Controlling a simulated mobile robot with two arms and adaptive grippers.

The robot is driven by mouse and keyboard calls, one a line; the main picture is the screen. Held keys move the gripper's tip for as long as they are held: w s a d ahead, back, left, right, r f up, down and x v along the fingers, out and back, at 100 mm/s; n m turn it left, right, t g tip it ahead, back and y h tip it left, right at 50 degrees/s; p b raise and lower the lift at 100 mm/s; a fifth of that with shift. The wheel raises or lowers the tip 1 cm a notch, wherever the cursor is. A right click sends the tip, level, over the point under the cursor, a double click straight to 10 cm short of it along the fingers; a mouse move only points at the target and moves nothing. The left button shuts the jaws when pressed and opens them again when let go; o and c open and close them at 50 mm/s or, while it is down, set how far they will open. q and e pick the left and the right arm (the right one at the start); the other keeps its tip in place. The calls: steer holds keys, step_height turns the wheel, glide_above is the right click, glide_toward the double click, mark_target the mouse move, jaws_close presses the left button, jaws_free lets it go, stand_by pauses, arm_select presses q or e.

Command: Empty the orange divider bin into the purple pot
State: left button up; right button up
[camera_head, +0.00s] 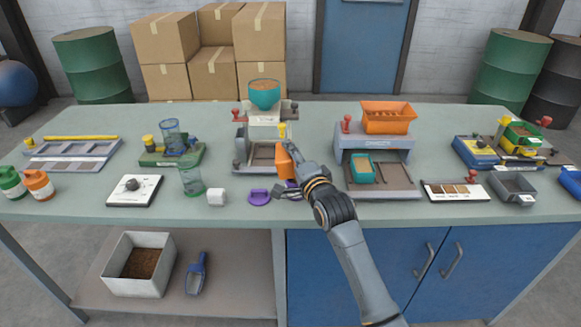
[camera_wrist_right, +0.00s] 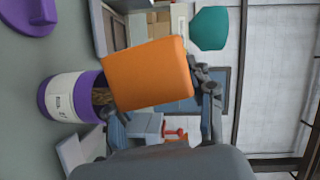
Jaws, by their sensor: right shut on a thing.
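My right gripper (camera_head: 296,160) is shut on the orange divider bin (camera_head: 285,161), which it holds tilted above the bench. In the right wrist view the bin (camera_wrist_right: 148,75) fills the middle, with my gripper's fingers (camera_wrist_right: 160,98) at its sides. The purple pot (camera_wrist_right: 62,98), with a white label, stands upright on the bench just below the bin's lower edge. Brown grains show between the bin and the pot's mouth; I cannot tell whether they are falling or heaped. In the head view the pot is mostly hidden by my gripper. My left gripper is not in view.
A purple lid (camera_head: 260,198) lies on the bench left of the pot, near a white cube (camera_head: 216,197). Behind stands a grey machine with a teal bowl (camera_head: 264,96). To the right is another with an orange hopper (camera_head: 388,118) and a teal bin (camera_head: 362,168).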

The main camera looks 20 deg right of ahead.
steer(key=shift+d+f+m+t, duration=0.15)
steer(key=shift+m+t, duration=0.1)
steer(key=shift+m, duration=0.35)
steer(key=shift+d+f+m+t, duration=0.15)
steer(key=shift+m+t, duration=0.1)
steer(key=shift+m, duration=0.35)
steer(key=shift+s+d+r+m+t+h+b, duration=0.15)
steer(key=shift+d+m+t+b, duration=0.25)
steer(key=shift+m+b, duration=0.7)
steer(key=shift+s+d+m+t+h+b, duration=0.15)
steer(key=shift+m+t+b, duration=0.35)
steer(key=shift+m, duration=1.15)
steer(key=shift+d+r+m+t+h+b, duration=0.1)
steer(key=shift+d+m+t+h+b, duration=0.15)
steer(key=shift+m+t+b, duration=0.75)
steer(key=shift+m+g+p, duration=0.3)
steer(key=shift+m+g, duration=0.05)
steer(key=shift+g, duration=0.15)
step_height(320, 180, up, 3)
steer(key=n+g+p, duration=0.1)
steer(key=n+p, duration=0.2)
steer(key=p, duration=0.2)
steer(key=n+g+y+p, duration=0.1)
steer(key=n+p, duration=0.2)
steer(key=p, duration=0.2)
